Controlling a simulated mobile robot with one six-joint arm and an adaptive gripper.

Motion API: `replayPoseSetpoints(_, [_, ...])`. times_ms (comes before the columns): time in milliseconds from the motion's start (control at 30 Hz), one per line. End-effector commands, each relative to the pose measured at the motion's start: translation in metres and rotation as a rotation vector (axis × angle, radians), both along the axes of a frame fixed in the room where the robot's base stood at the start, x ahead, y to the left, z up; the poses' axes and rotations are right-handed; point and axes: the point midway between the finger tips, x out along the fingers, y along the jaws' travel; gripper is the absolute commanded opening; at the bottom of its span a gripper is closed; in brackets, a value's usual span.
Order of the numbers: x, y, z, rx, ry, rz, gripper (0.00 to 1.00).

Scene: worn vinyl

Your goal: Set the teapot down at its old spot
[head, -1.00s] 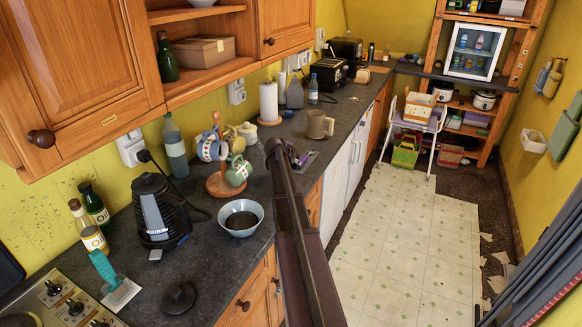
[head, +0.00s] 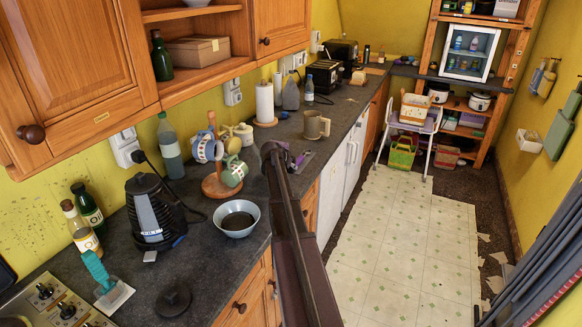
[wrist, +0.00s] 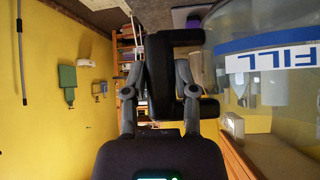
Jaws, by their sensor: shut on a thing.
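In the head view my gripper is hidden behind my arm. A clear curved vessel with a FILL label (wrist: 268,60) is close at the right of the wrist view.
The dark counter (head: 200,265) carries a mug tree (head: 212,165), a grey bowl (head: 237,218), a black kettle (head: 150,212) and a beige mug (head: 316,125). A purple item (head: 301,158) lies beyond my arm. Bottles and a paper roll (head: 264,103) stand along the wall.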

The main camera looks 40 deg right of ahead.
Motion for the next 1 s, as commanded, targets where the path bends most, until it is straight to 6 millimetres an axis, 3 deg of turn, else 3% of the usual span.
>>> replayPoseSetpoints(500, [0.0,0.0,-0.035,-0.001,-0.001,0.001,0.0])
replayPoseSetpoints(1000, [0.0,0.0,-0.038,-0.001,-0.002,0.0,0.0])
